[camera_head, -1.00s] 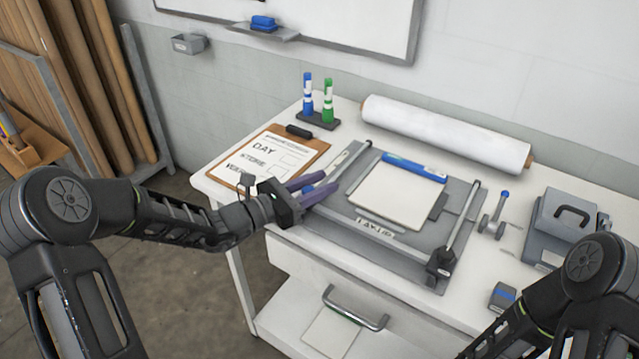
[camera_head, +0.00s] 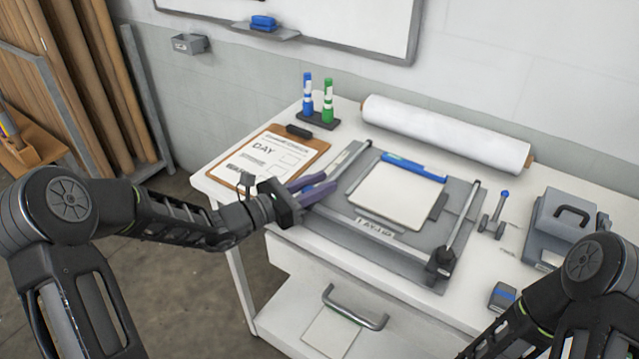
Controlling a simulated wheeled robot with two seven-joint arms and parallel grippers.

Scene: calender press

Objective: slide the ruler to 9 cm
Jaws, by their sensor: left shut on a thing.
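The lay-up board (camera_head: 375,238) lies on the white table, with a pale square sheet (camera_head: 397,195) on it. A ruler-like rail (camera_head: 345,160) runs along its left side, and another rail (camera_head: 462,215) with a black block (camera_head: 441,262) at its front end runs along the right side. My left gripper (camera_head: 325,188), with purple-grey fingers, is at the board's left edge, by the near end of the left rail. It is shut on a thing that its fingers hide. The ruler's scale is too small to read. My right arm (camera_head: 540,310) shows at the lower right; its gripper is out of view.
A clipboard (camera_head: 247,165) lies left of the board. Blue and green markers (camera_head: 318,118) stand behind it, and a white roll (camera_head: 445,133) lies along the back. A small roller tool (camera_head: 494,215), a grey box (camera_head: 566,225) and a small blue-topped block (camera_head: 503,296) are at the right.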

